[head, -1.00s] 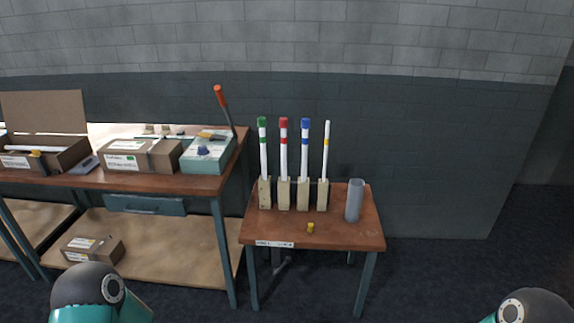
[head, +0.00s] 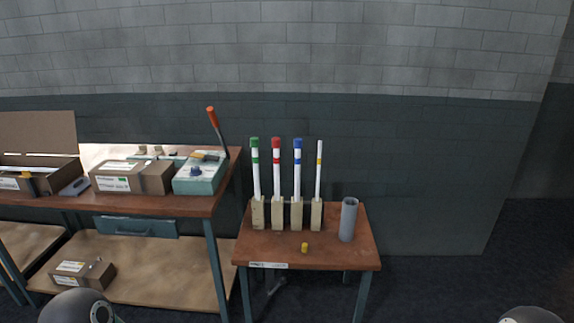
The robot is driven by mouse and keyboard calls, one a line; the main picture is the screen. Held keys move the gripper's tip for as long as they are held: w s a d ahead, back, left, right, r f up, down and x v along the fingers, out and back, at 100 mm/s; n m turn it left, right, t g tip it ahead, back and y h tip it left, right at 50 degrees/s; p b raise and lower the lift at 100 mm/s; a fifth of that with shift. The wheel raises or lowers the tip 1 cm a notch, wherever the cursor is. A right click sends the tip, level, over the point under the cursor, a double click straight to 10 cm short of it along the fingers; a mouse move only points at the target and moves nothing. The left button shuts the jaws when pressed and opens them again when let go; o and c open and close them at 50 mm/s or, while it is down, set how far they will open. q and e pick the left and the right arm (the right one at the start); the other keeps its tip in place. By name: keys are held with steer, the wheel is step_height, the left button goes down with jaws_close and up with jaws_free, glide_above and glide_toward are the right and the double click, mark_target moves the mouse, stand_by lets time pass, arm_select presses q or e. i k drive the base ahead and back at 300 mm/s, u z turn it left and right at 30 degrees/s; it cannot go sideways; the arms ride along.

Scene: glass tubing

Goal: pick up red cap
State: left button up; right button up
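The red cap (head: 276,142) sits on top of a white tube (head: 276,185) with a red band. That tube stands upright in a wooden block (head: 278,214) on the small table (head: 328,252). Beside it stand a green-capped tube (head: 255,168), a blue-capped tube (head: 297,168) and a thinner tube with a yellow band (head: 319,170) and no coloured cap. A small yellow cap (head: 305,247) lies on the table in front. Neither gripper is in view; only rounded parts of my arms show at the bottom edge, far from the tubes.
A grey open cylinder (head: 348,219) stands at the small table's right. A larger workbench (head: 180,205) on the left carries cardboard boxes (head: 122,177) and a teal device (head: 200,178) with a red-handled lever (head: 212,117). The small table's front right is clear.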

mark_target(275, 141)
steer(key=u, duration=0.5)
steer(key=i, duration=1.2)
steer(key=u, duration=0.35)
steer(key=i, duration=0.75)
steer(key=z, duration=0.4)
